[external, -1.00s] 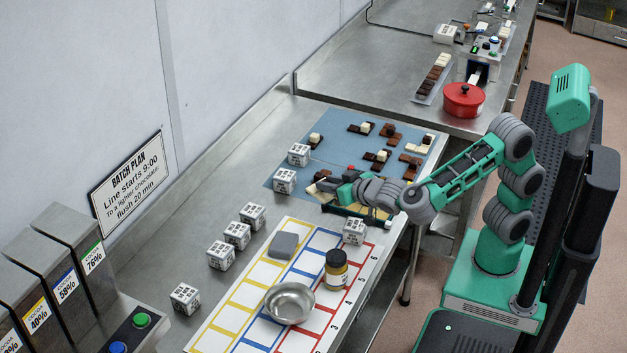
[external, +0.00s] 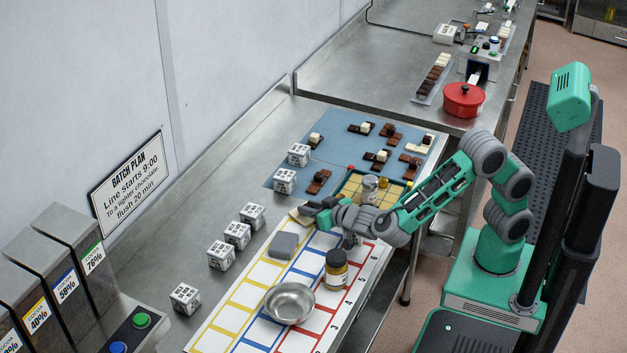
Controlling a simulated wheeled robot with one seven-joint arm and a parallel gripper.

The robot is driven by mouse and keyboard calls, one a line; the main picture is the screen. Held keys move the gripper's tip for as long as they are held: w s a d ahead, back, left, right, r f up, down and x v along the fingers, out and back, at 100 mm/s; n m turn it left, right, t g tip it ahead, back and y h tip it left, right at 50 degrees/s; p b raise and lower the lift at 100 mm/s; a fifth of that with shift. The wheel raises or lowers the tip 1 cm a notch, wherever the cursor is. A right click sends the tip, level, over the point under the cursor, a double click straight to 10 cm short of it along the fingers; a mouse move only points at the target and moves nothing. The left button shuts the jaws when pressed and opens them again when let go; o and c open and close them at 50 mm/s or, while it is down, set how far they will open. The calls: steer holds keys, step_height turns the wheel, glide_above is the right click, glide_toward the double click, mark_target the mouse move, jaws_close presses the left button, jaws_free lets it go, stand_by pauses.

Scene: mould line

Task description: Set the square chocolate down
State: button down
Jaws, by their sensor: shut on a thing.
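My gripper (external: 309,209) is shut, low over the far end of the white mat (external: 231,317) with yellow, blue and red outlined boxes. A small pale tan piece (external: 299,216) shows at its fingertips, and I take it to be the square chocolate. The fingers hide part of it, and I cannot tell whether it touches the surface below. A grey block (external: 284,245) lies on the mat just in front of the gripper.
A yellowish gridded tray (external: 352,187) with small jars is behind my arm. A blue mat (external: 340,150) holds several chocolates. A jar (external: 336,268) and a steel bowl (external: 289,302) stand on the white mat. White printed cubes (external: 236,235) stand to the left.

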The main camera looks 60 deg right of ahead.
steer(key=c, duration=1.2)
jaws_free()
steer(key=shift+f, duration=0.15)
steer(key=shift+o, duration=0.2)
steer(key=shift+r, duration=0.2)
steer(key=v, duration=1.2)
steer(key=shift+r, duration=0.2)
